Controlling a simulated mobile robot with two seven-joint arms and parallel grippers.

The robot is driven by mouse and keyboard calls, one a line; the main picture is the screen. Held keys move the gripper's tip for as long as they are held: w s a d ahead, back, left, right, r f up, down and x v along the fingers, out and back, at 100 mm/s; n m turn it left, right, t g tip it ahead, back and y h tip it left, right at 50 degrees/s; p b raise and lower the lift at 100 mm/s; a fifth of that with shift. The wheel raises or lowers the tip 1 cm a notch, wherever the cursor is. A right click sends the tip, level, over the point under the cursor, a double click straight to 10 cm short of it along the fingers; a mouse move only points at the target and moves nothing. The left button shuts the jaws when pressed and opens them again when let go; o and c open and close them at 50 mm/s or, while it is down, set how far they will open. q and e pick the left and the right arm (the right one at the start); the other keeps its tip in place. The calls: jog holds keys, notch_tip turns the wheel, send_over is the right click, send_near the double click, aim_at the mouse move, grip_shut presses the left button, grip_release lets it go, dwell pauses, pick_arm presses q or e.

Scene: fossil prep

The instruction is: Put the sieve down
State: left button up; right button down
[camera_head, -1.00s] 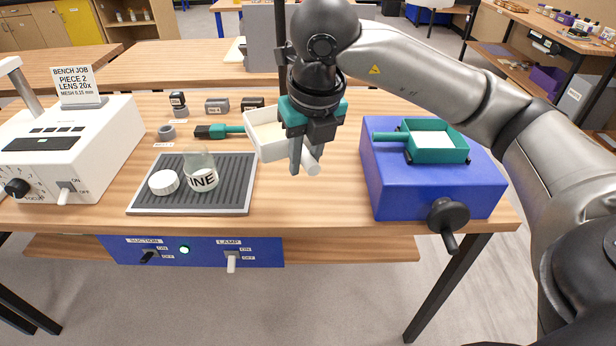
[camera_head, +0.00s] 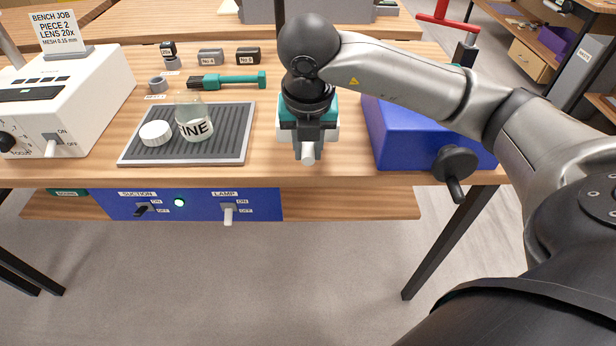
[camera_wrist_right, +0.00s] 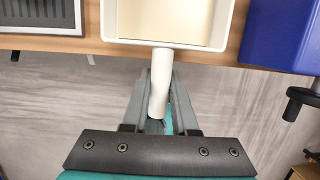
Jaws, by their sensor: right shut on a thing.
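The white sieve (camera_wrist_right: 170,44), a shallow box with a cream floor and a round white handle, is in my right gripper (camera_head: 308,145). In the right wrist view, the gripper's fingers are shut around the handle, and the box reaches out ahead over the wooden bench. In the head view, most of the sieve is hidden behind my gripper; the handle end and a bit of white side (camera_head: 334,134) show. It is at the bench's front, between the ribbed mat and the blue box. I cannot tell whether it touches the wood. My left gripper is not in view.
A ribbed grey mat (camera_head: 235,150) with a glass jar (camera_head: 195,118) and white lid (camera_head: 156,133) lies to the left. The blue box (camera_head: 385,135) with a black crank stands close on the right. Bare wood (camera_head: 345,165) surrounds the sieve.

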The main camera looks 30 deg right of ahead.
aim_at(308, 176)
jog(key=shift+f, duration=1.75)
notch_tip(308, 176, down, 3)
jog(key=shift+r+b, duration=0.15)
jog(key=shift+b, duration=0.4)
jog(key=shift+f, duration=0.3)
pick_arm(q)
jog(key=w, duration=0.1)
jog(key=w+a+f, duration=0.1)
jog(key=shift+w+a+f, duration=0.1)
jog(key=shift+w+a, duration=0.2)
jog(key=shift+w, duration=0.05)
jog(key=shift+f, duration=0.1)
pick_arm(e)
jog(key=shift+f, duration=0.1)
